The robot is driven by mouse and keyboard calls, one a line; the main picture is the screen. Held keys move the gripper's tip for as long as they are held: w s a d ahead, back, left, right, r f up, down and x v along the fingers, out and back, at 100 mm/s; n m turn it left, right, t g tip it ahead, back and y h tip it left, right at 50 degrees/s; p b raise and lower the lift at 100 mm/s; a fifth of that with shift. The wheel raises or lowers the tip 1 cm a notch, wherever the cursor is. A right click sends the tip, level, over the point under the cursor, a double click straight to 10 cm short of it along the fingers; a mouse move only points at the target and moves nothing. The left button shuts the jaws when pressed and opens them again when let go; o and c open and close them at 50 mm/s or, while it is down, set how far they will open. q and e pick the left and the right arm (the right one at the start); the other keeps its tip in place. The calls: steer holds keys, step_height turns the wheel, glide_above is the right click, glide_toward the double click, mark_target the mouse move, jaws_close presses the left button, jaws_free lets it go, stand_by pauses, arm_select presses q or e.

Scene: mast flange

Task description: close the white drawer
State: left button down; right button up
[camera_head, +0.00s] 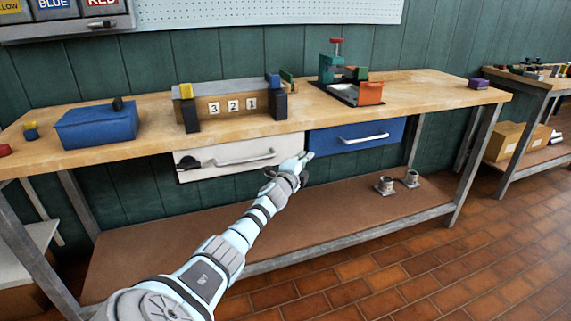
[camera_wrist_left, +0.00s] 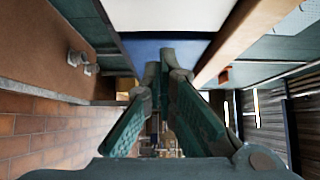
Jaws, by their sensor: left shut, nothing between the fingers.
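The white drawer (camera_head: 222,166) hangs under the workbench top, left of the blue drawer (camera_head: 357,136). Its front sits close under the bench edge; I cannot tell how far it stands out. Its long white handle (camera_head: 245,158) is in view. My left gripper (camera_head: 306,157) is shut and empty, in front of the white drawer's right end where the two drawers meet. In the left wrist view the shut fingers (camera_wrist_left: 160,72) point towards the blue front, with the white front (camera_wrist_left: 170,14) beside them; contact is unclear. My right gripper is out of view.
On the workbench (camera_head: 330,122) are a blue box (camera_head: 95,128), a numbered wooden stand (camera_head: 228,105) and a green press with an orange bin (camera_head: 369,92). Two metal flanged parts (camera_head: 385,185) stand on the lower shelf (camera_head: 340,217). The floor in front is clear.

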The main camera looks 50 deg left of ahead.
arm_select(q)
steer(key=v, duration=1)
steer(key=shift+s+d, duration=0.15)
steer(key=shift+d, duration=0.25)
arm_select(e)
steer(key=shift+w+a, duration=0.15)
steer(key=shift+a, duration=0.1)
